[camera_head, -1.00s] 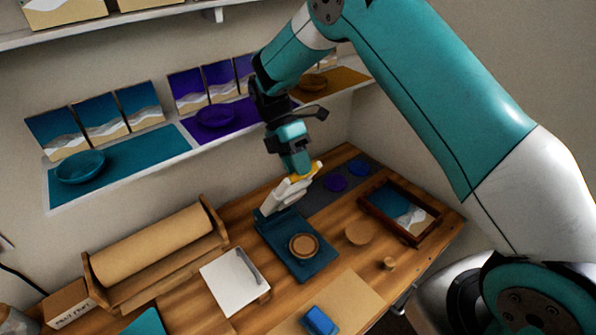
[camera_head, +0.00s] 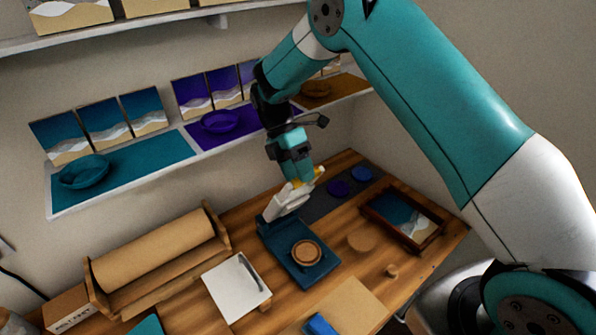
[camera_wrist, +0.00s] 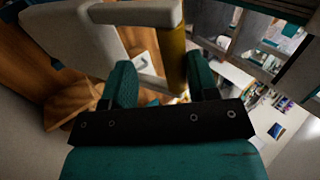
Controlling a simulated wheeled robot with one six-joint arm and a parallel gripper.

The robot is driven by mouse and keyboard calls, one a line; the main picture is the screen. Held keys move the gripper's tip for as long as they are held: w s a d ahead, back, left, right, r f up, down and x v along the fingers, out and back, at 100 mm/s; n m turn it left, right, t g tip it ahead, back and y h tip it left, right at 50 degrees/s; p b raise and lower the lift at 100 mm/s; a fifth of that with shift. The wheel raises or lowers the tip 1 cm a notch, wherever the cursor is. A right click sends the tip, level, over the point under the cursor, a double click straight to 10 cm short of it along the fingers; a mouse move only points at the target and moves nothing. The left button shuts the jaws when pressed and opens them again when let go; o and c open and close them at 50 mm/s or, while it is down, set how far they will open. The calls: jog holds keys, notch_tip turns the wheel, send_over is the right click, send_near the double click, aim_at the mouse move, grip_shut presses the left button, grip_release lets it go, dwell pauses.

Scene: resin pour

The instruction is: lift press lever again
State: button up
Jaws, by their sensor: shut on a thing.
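The press has a teal base (camera_head: 279,246), a pale head (camera_head: 287,201) and a yellow-gripped lever (camera_head: 319,172) at its top. A round wooden piece (camera_head: 306,253) sits on the base under the open front. My gripper (camera_head: 304,177) is at the lever, above the press head. In the wrist view my teal fingers (camera_wrist: 163,82) stand either side of the yellow lever grip (camera_wrist: 172,52) and are shut on it. The pale lever arm and head fill the upper left there. The exact finger contact is partly hidden in the head view.
A framed tray (camera_head: 405,219) and a wooden disc (camera_head: 361,242) lie right of the press. A white board (camera_head: 233,289) and a paper roll holder (camera_head: 157,262) stand left. A blue block (camera_head: 320,325) is in front. The shelf (camera_head: 140,185) overhangs behind.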

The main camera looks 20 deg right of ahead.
dwell(0.3)
notch_tip(320, 180, up, 20)
jog(key=p, duration=0.8)
jog(key=shift+p, duration=0.3)
